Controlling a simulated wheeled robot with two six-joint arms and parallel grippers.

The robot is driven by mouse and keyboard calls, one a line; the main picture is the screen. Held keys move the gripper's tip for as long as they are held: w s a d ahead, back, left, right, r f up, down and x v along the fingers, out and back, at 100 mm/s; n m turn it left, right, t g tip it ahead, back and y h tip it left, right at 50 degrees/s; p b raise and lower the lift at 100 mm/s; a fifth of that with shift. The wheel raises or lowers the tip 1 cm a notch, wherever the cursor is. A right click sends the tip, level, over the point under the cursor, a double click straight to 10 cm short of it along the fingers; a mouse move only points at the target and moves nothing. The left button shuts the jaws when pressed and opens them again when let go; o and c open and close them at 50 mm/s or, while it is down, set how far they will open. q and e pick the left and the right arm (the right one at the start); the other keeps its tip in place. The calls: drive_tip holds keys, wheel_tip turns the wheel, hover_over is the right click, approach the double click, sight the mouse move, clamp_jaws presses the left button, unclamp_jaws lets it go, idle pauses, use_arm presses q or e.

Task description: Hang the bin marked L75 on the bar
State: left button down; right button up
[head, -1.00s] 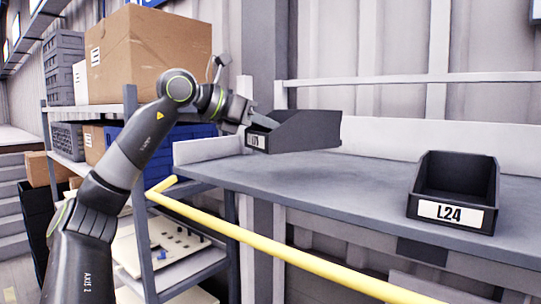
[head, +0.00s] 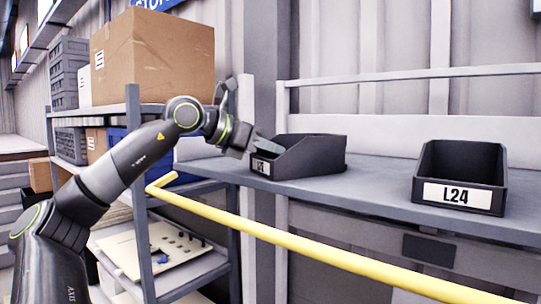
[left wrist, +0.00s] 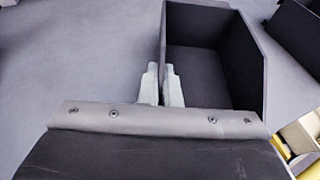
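The dark bin with a partly covered label (head: 310,158), which reads like L75, is at the left part of the grey bench top, level, on it or just above it. My left gripper (head: 262,148) is at its left front side. In the left wrist view, the two fingers (left wrist: 161,85) are closed on the side wall of the bin (left wrist: 205,70), whose inside looks empty. A yellow bar (head: 300,245) runs along in front of the bench, and a pale bar (head: 400,75) runs behind it. My right gripper is not in view.
A second dark bin marked L24 (head: 462,165) stands on the bench (head: 385,190) to the right, with clear bench top between the bins. A shelf rack (head: 140,200) with a large cardboard box (head: 150,55) stands at the left, near my left arm.

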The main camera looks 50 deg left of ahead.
use_arm(q)
drive_tip(key=shift+f, duration=0.15)
drive_tip(key=c, duration=1.7)
unclamp_jaws()
drive_tip(key=shift+o, duration=0.3)
drive_tip(key=shift+s+r, duration=0.1)
drive_tip(key=shift+r, duration=0.15)
drive_tip(key=b+v, duration=0.2)
drive_tip(key=v, duration=0.1)
drive_tip(key=b+v, duration=0.2)
drive_tip(key=shift+a+f, duration=0.1)
drive_tip(key=shift+f, duration=0.2)
drive_tip(key=b+v, duration=0.2)
drive_tip(key=v, duration=0.5)
drive_tip(key=shift+r, duration=0.25)
